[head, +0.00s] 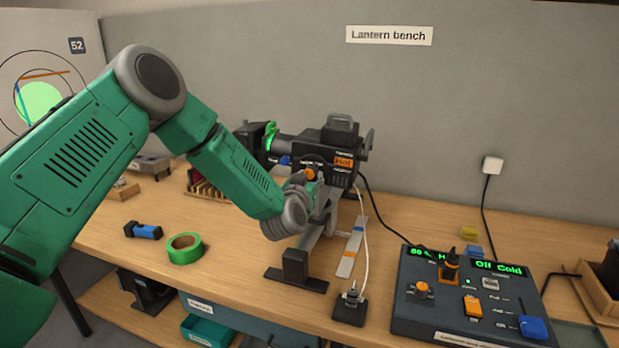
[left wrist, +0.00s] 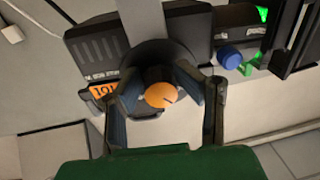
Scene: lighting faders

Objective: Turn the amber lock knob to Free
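The amber knob (head: 310,173) sits on the side of the black lantern (head: 339,133) on the bench. In the left wrist view the round amber knob (left wrist: 160,95) shows face on, with a short dark mark on its face. My left gripper (left wrist: 161,88) has one finger on each side of it, with the tips close against its edges; it looks shut on the knob. In the head view my left gripper (head: 304,185) reaches the lantern's near side and partly hides it. No Free marking is readable. My right gripper is not in view.
A control console (head: 405,318) with orange knobs and green displays stands at the right front. A blue knob (left wrist: 229,57) is beside the amber one. Green tape (head: 185,248) and a blue-black torch (head: 143,230) lie left. A white cable (head: 364,208) runs to a small black box.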

